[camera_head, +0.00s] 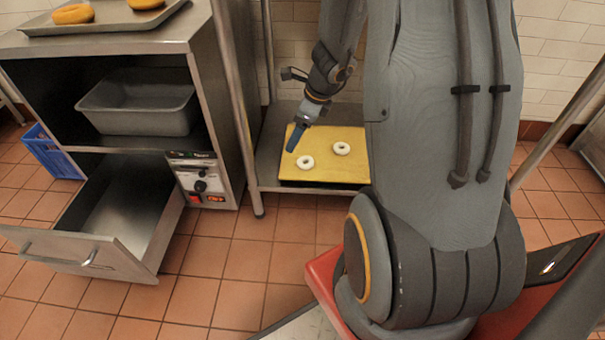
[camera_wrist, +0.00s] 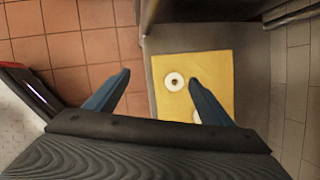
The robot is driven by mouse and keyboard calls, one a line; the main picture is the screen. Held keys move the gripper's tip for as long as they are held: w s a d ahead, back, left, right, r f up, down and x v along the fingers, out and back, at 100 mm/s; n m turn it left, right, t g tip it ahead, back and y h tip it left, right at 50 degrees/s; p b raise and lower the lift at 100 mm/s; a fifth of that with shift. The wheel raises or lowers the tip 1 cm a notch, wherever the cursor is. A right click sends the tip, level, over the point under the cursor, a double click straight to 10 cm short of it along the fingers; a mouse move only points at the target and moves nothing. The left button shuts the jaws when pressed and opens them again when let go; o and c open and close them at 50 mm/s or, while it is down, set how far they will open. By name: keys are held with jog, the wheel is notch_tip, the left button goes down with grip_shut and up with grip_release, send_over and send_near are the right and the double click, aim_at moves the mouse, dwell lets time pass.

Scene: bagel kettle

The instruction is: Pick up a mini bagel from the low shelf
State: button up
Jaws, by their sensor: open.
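Two pale, ring-shaped mini bagels lie on a yellow board (camera_head: 318,176) on the low shelf (camera_head: 268,150). One bagel (camera_head: 305,162) is nearer the board's front left; the other bagel (camera_head: 341,148) is behind it to the right. In the wrist view one bagel (camera_wrist: 174,82) shows whole, and a second bagel (camera_wrist: 197,117) is partly hidden behind the right finger. My gripper (camera_head: 292,146) is above the board's left part, apart from the bagels.
A steel cabinet (camera_head: 215,100) stands left of the shelf, with an open drawer (camera_head: 95,245) reaching over the tiled floor. A grey tub (camera_head: 140,105) sits inside it. A tray (camera_head: 100,22) with browned bagels is on top. A shelf leg (camera_head: 243,120) stands at the shelf's left.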

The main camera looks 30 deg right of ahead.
aim_at(307, 159)
jog(key=w+d+f+m+b, duration=0.1)
jog(key=d+f+m+b, duration=0.1)
jog(key=f, duration=0.2)
jog(key=w+d+f+m+b, duration=0.1)
jog(key=d+f+m+b, duration=0.1)
jog(key=d+f, duration=0.1)
jog(key=w+d+f+m+h+b, duration=0.1)
jog(key=d+f+m+b, duration=0.1)
jog(key=f, duration=0.3)
jog(key=shift+d+m, duration=0.2)
jog(key=shift+m, duration=0.2)
jog(key=shift+b+x, duration=0.95)
jog(key=shift+x, duration=0.25)
jog(key=b+x, duration=0.4)
jog(key=x, duration=0.1)
jog(key=shift+a+f, duration=0.15)
jog(key=shift+a, duration=0.2)
jog(key=shift+s, duration=0.1)
jog(key=c, duration=1.1)
jog(key=shift+r, duration=0.2)
